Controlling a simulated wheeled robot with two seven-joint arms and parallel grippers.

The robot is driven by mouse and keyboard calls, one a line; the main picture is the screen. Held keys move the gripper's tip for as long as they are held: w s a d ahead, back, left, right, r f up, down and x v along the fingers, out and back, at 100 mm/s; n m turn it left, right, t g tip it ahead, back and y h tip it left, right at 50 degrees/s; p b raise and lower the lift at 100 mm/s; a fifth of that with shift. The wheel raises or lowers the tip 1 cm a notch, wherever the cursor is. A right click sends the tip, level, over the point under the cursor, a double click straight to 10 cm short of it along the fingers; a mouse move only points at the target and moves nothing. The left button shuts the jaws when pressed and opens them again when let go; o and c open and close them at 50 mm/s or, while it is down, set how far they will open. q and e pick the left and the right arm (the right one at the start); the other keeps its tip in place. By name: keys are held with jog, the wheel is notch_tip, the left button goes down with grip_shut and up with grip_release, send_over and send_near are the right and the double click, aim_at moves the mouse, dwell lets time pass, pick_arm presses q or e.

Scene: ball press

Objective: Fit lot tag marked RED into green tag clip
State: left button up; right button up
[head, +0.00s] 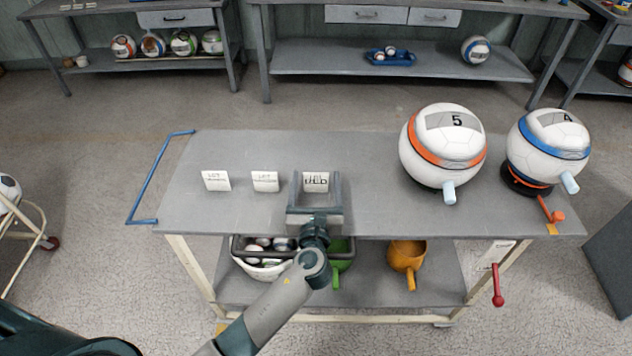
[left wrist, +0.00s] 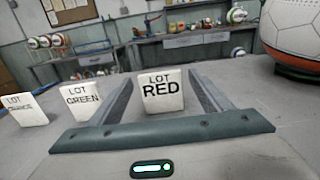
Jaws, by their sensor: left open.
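The lot tag marked RED (left wrist: 162,92) is a small white card standing upright on the table top; it also shows in the head view (head: 316,183). My left gripper (head: 316,177) is open around it, with one finger on each side and gaps between the fingers and the tag in the left wrist view. The tag marked GREEN (left wrist: 83,101) stands to its left, also in the head view (head: 265,181). A further lot tag (head: 216,181) stands farther left, its word too small to read. I cannot make out a green tag clip. My right gripper is not in view.
Two large white balls, one with an orange band (head: 440,148) and one with a blue band (head: 549,140), stand on the table's right. The grey table top (head: 370,200) is clear between them and the tags.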

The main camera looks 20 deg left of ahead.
aim_at(316, 176)
pick_arm(q)
jog(key=shift+w+a+r, duration=0.1)
jog(key=shift+w+a, duration=0.05)
jog(key=shift+w, duration=0.45)
jog(key=p+x, duration=0.1)
jog(key=x, duration=0.2)
jog(key=shift+w, duration=0.1)
jog(key=shift+w+a, duration=0.1)
jog(key=shift+w, duration=0.3)
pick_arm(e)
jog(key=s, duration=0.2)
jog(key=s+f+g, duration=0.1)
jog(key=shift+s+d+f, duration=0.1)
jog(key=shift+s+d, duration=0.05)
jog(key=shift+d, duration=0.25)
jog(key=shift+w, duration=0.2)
pick_arm(q)
jog(key=c, duration=1.1)
